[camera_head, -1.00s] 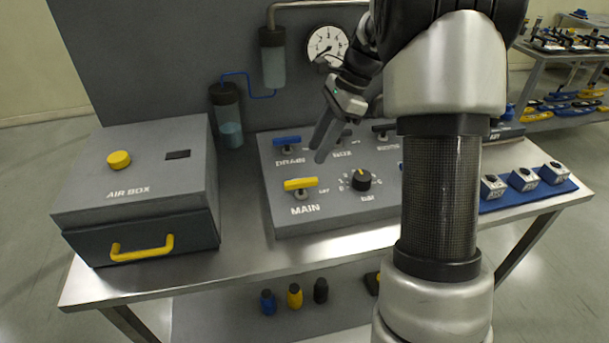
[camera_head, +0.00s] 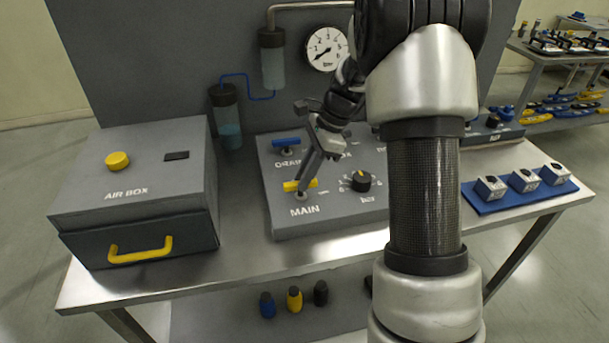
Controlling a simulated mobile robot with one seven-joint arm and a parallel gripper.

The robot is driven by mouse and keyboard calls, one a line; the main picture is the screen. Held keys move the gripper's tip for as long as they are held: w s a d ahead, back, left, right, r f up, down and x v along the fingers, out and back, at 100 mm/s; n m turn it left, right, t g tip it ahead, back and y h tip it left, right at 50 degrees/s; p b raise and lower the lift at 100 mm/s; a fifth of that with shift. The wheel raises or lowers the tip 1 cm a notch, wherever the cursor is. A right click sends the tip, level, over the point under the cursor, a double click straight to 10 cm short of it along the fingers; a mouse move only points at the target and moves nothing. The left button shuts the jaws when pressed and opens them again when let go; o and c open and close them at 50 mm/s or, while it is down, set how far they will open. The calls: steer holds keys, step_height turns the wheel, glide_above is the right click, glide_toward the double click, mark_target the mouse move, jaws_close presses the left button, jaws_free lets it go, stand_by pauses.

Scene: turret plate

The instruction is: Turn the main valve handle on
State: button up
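The yellow MAIN valve handle (camera_head: 291,186) is a T-shaped bar on the grey control panel (camera_head: 285,218), above the printed word MAIN. The bar lies roughly left to right in the picture. My gripper (camera_head: 303,186) points down at the handle, with its fingertips at the right half of the bar. The fingers overlap each other in this view, so I cannot tell whether they are closed on the bar or only beside it. The right part of the handle is partly hidden by the fingers.
A blue DRAIN handle (camera_head: 287,142) stands just behind, and a black bar knob (camera_head: 361,181) is to the right. A pressure gauge (camera_head: 327,49) hangs on the back wall. The grey AIR BOX (camera_head: 140,190) stands left. My arm hides the panel's right part.

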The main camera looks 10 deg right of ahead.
jaws_close()
steer(key=n+p, duration=0.1)
steer(key=n+g+p, duration=0.1)
steer(key=n+p, duration=0.1)
steer(key=shift+w+r+n, duration=0.15)
steer(key=shift+w+n, duration=0.05)
steer(key=shift+n, duration=0.1)
steer(key=n+p, duration=0.1)
steer(key=n, duration=0.1)
steer(key=n+g+h+p, duration=0.1)
steer(key=n, duration=0.1)
steer(key=n+g+p, duration=0.1)
steer(key=n, duration=0.1)
steer(key=shift+w+a+h, duration=0.2)
steer(key=shift+w+h, duration=0.05)
steer(key=shift+h, duration=0.05)
steer(key=n+g+h, duration=0.1)
steer(key=n, duration=0.3)
steer(key=shift+w+a+p, duration=0.1)
steer(key=shift+a+p, duration=0.05)
steer(key=shift+p, duration=0.2)
steer(key=shift+a+n+h, duration=0.15)
steer(key=shift+n+h, duration=0.75)
steer(key=shift+n, duration=1.3)
